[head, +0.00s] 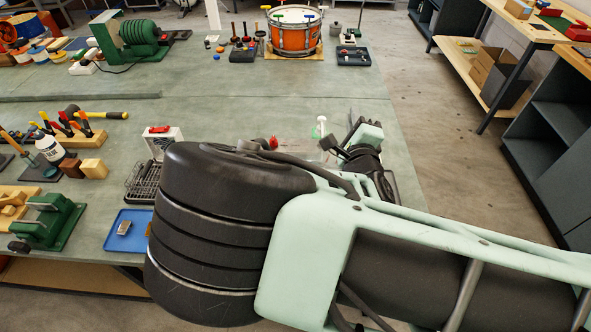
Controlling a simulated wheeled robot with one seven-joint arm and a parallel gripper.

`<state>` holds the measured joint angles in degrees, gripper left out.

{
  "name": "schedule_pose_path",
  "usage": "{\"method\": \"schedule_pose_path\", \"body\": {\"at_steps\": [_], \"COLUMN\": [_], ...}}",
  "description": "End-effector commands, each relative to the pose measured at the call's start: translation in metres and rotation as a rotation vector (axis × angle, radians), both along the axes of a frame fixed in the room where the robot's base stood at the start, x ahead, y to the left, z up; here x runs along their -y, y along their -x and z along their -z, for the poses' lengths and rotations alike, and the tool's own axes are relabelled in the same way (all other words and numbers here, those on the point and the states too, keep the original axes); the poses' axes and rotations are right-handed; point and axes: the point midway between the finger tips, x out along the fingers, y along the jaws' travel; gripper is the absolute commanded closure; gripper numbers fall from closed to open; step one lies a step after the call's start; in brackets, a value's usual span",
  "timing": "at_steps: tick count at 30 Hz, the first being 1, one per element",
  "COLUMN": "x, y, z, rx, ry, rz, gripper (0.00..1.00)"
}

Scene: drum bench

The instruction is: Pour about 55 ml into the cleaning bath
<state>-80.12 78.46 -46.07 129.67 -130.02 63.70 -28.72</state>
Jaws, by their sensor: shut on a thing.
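My gripper (338,148) is at the far end of my arm, low over the right part of the green bench, and its dark fingers are partly hidden by my own arm. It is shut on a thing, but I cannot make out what. Just left of the fingers is a clear, faintly pinkish shape (297,149), partly hidden by my arm. It may be the cleaning bath or a vessel; I cannot tell which. A small red thing (273,142) stands at its left end. A slim white upright piece (321,127) stands behind it. No liquid can be made out.
A white box with a red top (163,131), a black wire rack (140,186) and a blue tray (127,232) lie left of my arm. A white bottle (50,150) and a green clamp (48,222) stand farther left. An orange drum (294,38) stands behind. The bench middle is clear.

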Motion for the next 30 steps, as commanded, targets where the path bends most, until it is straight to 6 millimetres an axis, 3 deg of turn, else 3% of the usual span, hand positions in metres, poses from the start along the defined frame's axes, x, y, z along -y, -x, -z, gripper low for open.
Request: {"method": "schedule_pose_path", "body": {"at_steps": [30], "x": [-0.0067], "y": [-0.0001], "z": [-0.0005], "rx": [0.001], "ry": [0.026], "rz": [-0.001], "gripper": [1.0]}}
